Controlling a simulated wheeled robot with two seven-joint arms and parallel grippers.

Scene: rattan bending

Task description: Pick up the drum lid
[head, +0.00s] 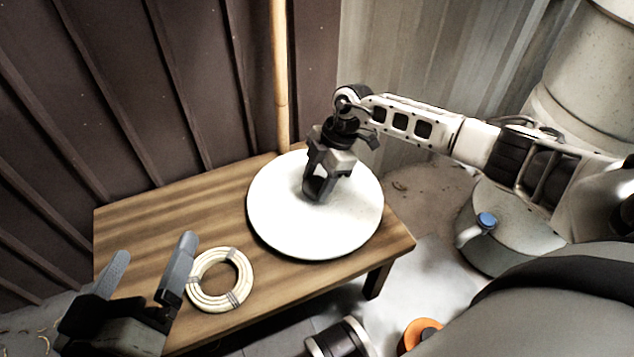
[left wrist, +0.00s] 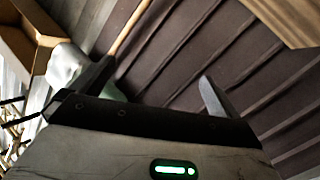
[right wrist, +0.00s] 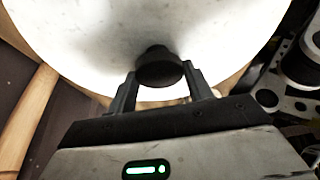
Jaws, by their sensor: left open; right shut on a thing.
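The drum lid (head: 280,220) is a round white disc over the right part of the wooden table in the head view. It fills the top of the right wrist view (right wrist: 150,25), where its dark round knob (right wrist: 160,68) shows. My right gripper (head: 318,190) is above the lid's middle, shut on the knob between its two fingers (right wrist: 162,88). I cannot tell whether the lid touches the table. My left gripper (head: 150,268) is open and empty at the table's left front, left of the rattan coil. Its spread fingers also show in the left wrist view (left wrist: 155,85).
A rattan coil (head: 192,290) lies on the wooden table (head: 150,225). A wooden pole (head: 281,80) stands behind the table against the corrugated wall. A drum with a blue cap (head: 486,220) and a pale barrel (head: 590,70) are at right. An orange ring (head: 420,330) is at the front.

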